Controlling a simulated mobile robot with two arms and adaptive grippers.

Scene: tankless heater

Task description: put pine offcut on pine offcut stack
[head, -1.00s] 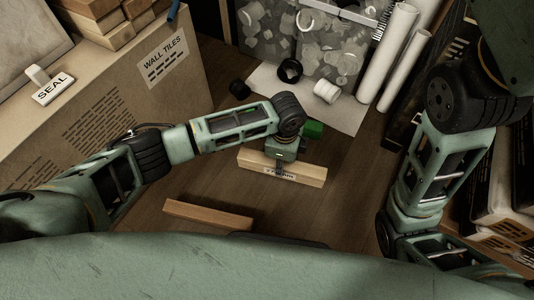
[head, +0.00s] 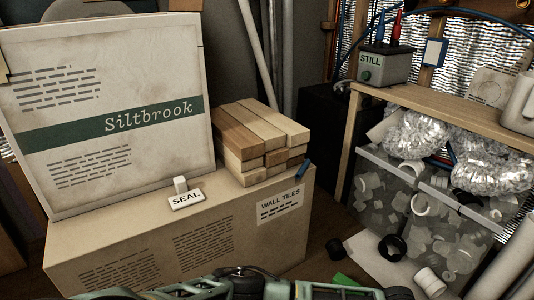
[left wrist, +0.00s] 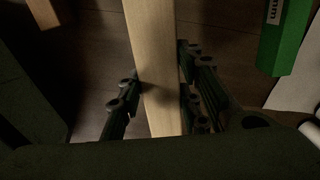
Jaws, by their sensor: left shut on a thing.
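A long pale pine offcut (left wrist: 152,30) runs down the middle of the left wrist view. My left gripper (left wrist: 158,80) is shut on it, with a finger on each side. The held offcut and this gripper are out of the head view; only part of my left arm shows at its bottom edge. The pine offcut stack (head: 262,140) stands in the head view on top of the wall tiles box (head: 290,226), with several offcuts in layers. My right gripper is not in view.
A tall Siltbrook carton (head: 110,110) stands behind left. In the wrist view, a green object (left wrist: 285,35) and another wooden piece (left wrist: 43,12) lie apart from the held offcut.

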